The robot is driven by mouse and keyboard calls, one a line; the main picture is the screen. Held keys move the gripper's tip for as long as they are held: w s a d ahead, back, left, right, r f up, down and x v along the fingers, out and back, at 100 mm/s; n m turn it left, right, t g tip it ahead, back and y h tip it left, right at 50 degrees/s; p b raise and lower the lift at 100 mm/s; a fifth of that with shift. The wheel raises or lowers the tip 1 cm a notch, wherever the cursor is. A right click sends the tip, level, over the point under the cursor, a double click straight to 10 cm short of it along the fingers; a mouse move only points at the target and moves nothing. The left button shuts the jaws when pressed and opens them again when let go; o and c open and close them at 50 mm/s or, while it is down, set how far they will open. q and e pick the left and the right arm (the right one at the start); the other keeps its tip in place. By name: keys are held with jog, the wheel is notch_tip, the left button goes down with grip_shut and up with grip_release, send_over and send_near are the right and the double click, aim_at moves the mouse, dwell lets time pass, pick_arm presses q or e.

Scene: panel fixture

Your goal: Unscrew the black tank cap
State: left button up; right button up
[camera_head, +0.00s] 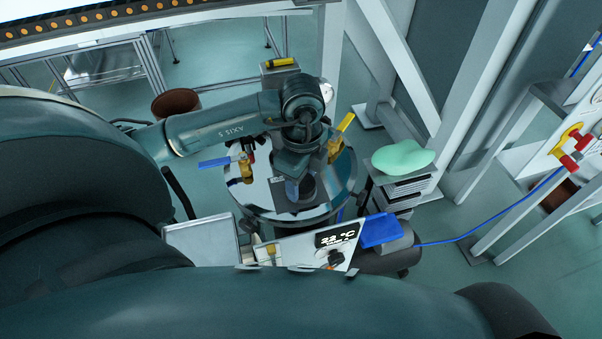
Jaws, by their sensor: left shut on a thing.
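The tank (340,185) has a round, shiny metal top and stands in the middle of the view. The black tank cap (308,187) is at the centre of this top, partly hidden under my left gripper. My left gripper (297,189) points down over the tank and is shut on the cap. Its fingertips are small and dark here, so the exact contact is hard to see. I cannot tell whether the cap is still seated on the tank. My right gripper is not in view.
Valves with a blue handle (214,162) and a yellow handle (346,122) stand around the tank top. A temperature display panel (305,246) is in front. A green cloth-like thing (403,157) lies on a stack at right. Grey frame posts rise beyond it.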

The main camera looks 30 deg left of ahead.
pick_arm(q)
jog(key=shift+r+p, duration=0.7)
jog(key=shift+r, duration=0.2)
jog(key=shift+r+p, duration=0.85)
jog(key=shift+r, duration=1.65)
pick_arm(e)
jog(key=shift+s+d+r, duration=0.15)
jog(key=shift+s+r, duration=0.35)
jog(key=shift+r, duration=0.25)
